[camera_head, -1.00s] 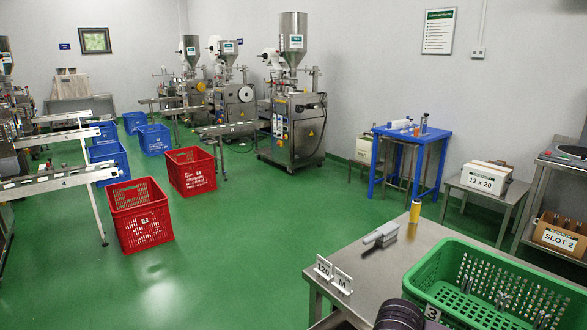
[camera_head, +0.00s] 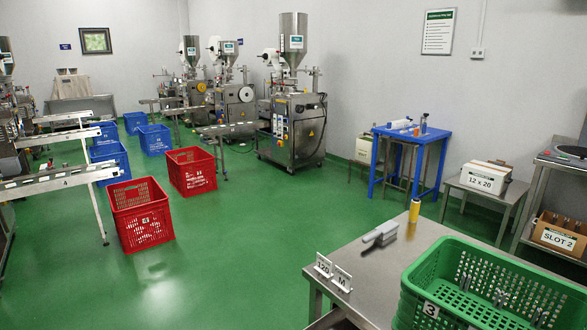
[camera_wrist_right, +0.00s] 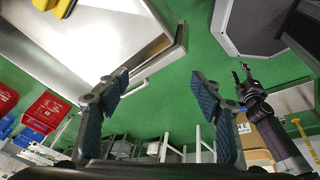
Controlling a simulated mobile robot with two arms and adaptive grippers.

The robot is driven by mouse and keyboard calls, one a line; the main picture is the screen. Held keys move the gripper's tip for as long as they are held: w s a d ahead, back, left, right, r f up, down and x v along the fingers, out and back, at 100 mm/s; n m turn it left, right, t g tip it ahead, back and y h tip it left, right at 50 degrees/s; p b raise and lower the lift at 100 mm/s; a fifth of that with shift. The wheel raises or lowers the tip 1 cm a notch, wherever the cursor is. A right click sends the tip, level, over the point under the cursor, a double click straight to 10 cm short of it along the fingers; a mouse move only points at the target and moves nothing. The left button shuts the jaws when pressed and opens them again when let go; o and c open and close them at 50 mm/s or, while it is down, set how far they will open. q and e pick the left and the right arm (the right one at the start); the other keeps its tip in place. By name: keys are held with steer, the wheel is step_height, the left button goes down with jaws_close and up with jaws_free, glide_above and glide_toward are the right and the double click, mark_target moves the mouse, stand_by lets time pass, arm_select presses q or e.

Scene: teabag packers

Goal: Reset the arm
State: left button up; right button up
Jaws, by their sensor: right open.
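My right gripper (camera_wrist_right: 158,100) shows in the right wrist view. Its two dark padded fingers are wide apart with nothing between them, and green floor lies behind the gap. A dark arm with a small gripper (camera_wrist_right: 242,76) shows at the right of that view; it appears to be my left one, too small to tell open from shut. Neither gripper shows in the head view.
A steel table (camera_head: 345,255) at lower right holds a green crate (camera_head: 425,285), a grey scoop-like tool (camera_head: 381,234), a yellow cylinder (camera_head: 414,211) and signs (camera_head: 342,279). Red crates (camera_head: 140,215) stand on open green floor. A blue table (camera_head: 410,135) stands behind.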

steer(key=s+d+f+m+t+h, duration=0.1)
steer(key=s+d+f+m+h, duration=0.1)
steer(key=s+d+m, duration=0.5)
steer(key=s+d+f+m+h, duration=0.2)
steer(key=s+d+f+m, duration=0.15)
steer(key=d+m, duration=0.5)
step_height(320, 180, down, 26)
steer(key=s+a+g, duration=0.1)
steer(key=s, duration=0.1)
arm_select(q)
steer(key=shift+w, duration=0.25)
arm_select(e)
steer(key=s+d+f+g, duration=0.1)
steer(key=s+d+f, duration=0.1)
steer(key=s+f, duration=1.3)
steer(key=shift+s+d+f+n, duration=0.25)
steer(key=shift+s+d+n, duration=0.1)
steer(key=shift+s, duration=0.75)
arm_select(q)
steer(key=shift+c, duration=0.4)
